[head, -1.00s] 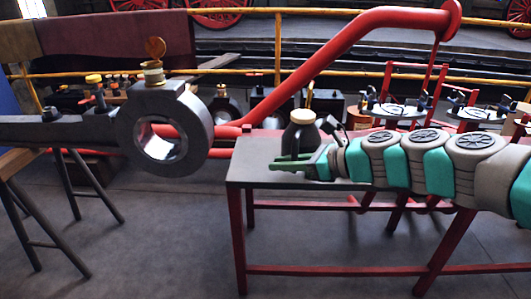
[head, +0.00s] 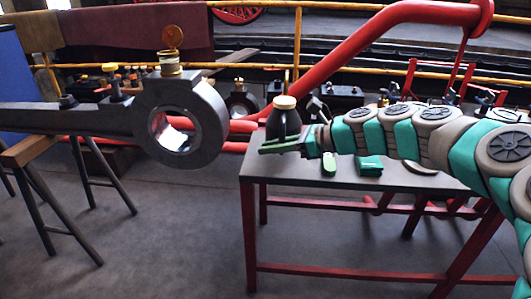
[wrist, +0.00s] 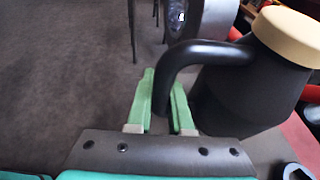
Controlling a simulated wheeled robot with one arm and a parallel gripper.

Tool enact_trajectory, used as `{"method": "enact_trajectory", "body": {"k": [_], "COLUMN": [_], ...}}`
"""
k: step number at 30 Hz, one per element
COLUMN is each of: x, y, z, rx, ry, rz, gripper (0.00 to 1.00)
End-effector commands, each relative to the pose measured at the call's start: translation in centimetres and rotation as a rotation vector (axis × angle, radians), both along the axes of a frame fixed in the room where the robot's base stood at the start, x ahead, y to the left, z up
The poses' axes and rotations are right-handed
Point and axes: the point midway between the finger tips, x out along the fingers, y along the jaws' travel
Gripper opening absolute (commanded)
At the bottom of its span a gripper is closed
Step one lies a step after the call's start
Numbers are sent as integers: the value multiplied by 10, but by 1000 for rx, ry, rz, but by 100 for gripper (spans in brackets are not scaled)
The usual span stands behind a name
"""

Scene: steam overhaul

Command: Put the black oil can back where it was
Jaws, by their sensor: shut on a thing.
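The black oil can (head: 283,124) has a cream cap and stands upright in the head view, over the back left end of the red-legged table (head: 262,170). I cannot tell if its base touches anything. My gripper (head: 268,147) is beside it at the end of my arm. In the wrist view, the can (wrist: 245,90) fills the right side. Its curved black handle passes between the green fingers of my gripper (wrist: 163,85), which are shut on it. The can's base is hidden in the wrist view.
A large grey rod with a round eye (head: 212,125) and a brass cup on top lies left of the table, on wooden trestles (head: 30,150). A green thing (head: 369,166) lies on the tabletop. A thick red pipe (head: 350,60) rises behind. Grey floor is open in front.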

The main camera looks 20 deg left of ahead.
Motion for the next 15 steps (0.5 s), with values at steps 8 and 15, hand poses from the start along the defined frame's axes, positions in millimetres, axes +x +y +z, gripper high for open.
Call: {"method": "enact_trajectory", "body": {"k": [8,15], "x": [29,32], "y": [25,28], "z": [-3,-12], "rx": [0,1], "ry": [-3,-1], "rz": [-3,-3], "gripper": [0,0]}}
